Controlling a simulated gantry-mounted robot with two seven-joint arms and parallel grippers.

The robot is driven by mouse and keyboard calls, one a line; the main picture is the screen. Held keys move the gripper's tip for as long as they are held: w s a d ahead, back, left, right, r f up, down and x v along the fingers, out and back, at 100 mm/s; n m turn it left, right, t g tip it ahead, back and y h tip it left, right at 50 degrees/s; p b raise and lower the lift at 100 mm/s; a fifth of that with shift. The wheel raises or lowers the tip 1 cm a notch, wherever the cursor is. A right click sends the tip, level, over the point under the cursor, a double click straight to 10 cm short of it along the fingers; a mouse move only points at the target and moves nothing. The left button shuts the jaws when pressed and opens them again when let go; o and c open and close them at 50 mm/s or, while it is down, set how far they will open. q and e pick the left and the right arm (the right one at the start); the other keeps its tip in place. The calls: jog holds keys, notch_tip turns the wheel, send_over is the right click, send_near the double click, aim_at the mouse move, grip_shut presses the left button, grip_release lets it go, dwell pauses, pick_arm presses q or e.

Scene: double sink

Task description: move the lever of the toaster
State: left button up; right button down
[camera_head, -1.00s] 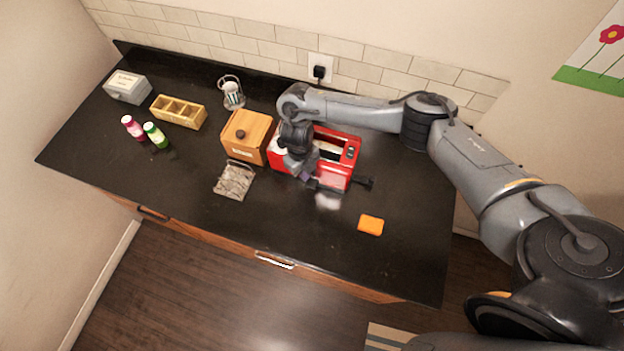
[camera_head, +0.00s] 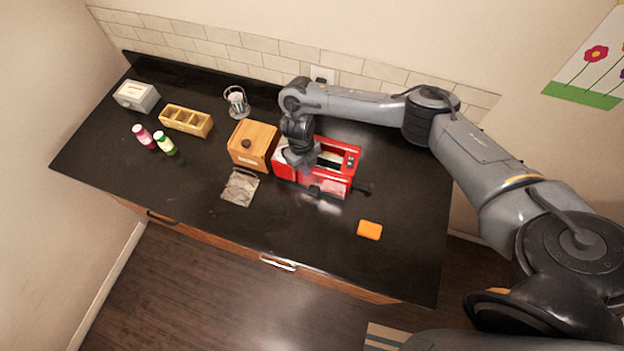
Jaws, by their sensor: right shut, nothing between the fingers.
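The red toaster (camera_head: 345,160) stands on the black counter, right of the wooden box. My right arm reaches over it from the right, and its wrist hides the toaster's left part and some of its top. My right gripper (camera_head: 314,190) is shut and points down at the toaster's front side, close to it. I cannot tell whether it touches. A dark piece (camera_head: 364,188), which looks like the lever, sticks out at the toaster's lower right end. It is small and dark, so its exact position is hard to tell. My left gripper is not in view.
A wooden box (camera_head: 252,146) stands close to the toaster's left side. A grey patterned piece (camera_head: 240,187) lies in front of that box. An orange sponge (camera_head: 369,230) lies front right. Two bottles (camera_head: 165,144), a wooden tray (camera_head: 186,119) and a grey box (camera_head: 136,96) are left. The counter's front middle is clear.

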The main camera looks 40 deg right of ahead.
jog(key=shift+s+a+r+p, duration=0.1)
jog(key=shift+a+r+p, duration=0.1)
jog(key=shift+r+p, duration=0.4)
jog(key=shift+s, duration=0.1)
